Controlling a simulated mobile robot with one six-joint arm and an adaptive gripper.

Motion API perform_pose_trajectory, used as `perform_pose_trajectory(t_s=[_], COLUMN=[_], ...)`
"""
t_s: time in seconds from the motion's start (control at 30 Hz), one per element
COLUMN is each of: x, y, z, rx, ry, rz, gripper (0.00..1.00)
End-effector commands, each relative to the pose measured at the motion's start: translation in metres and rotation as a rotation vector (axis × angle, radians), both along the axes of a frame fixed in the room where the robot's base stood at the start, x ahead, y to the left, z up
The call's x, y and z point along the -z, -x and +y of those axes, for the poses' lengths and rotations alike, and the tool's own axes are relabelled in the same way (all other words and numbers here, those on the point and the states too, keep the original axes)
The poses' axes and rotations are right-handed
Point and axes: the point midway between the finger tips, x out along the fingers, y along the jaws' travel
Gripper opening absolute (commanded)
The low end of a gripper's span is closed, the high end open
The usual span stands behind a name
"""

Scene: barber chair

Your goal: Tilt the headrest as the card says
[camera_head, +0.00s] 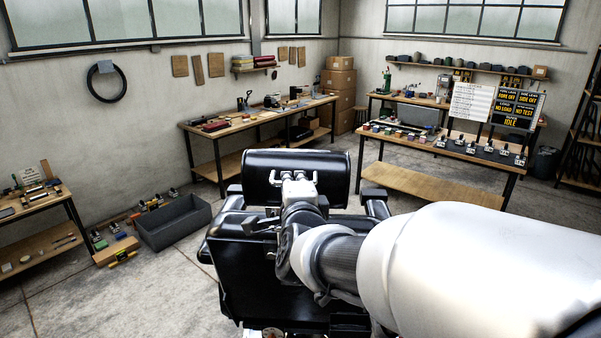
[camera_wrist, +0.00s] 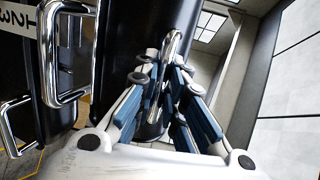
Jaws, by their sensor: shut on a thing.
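The headrest (camera_head: 331,172) is a black padded block at the top of the black barber chair (camera_head: 245,262). My gripper (camera_head: 294,181) reaches its middle from the near side, where chrome bars show. In the wrist view, my gripper (camera_wrist: 161,72) is shut on an upright chrome handle (camera_wrist: 173,44) on a black surface. I cannot tell which card the task means; a white text board (camera_head: 471,103) is too small to read.
A dark board with yellow words (camera_head: 516,108) stands on the right workbench (camera_head: 430,180). A long bench (camera_head: 255,120) runs along the back wall. A grey bin (camera_head: 175,222) sits on the floor at left. Open floor lies between the chair and the benches.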

Motion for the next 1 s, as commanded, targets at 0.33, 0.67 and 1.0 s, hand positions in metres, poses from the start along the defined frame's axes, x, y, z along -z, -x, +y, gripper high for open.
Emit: perform_pose_trajectory(t_s=[0.33,0.67,1.0], x=[-0.0212,-0.0206,-0.0196], y=[-0.0095,-0.0094,-0.0092], z=[-0.0004,-0.0005,-0.0003], rx=[0.000,0.000,-0.001], ry=[-0.005,-0.005,-0.004], rz=[0.038,0.039,0.041], gripper=[0.00,0.21,0.31])
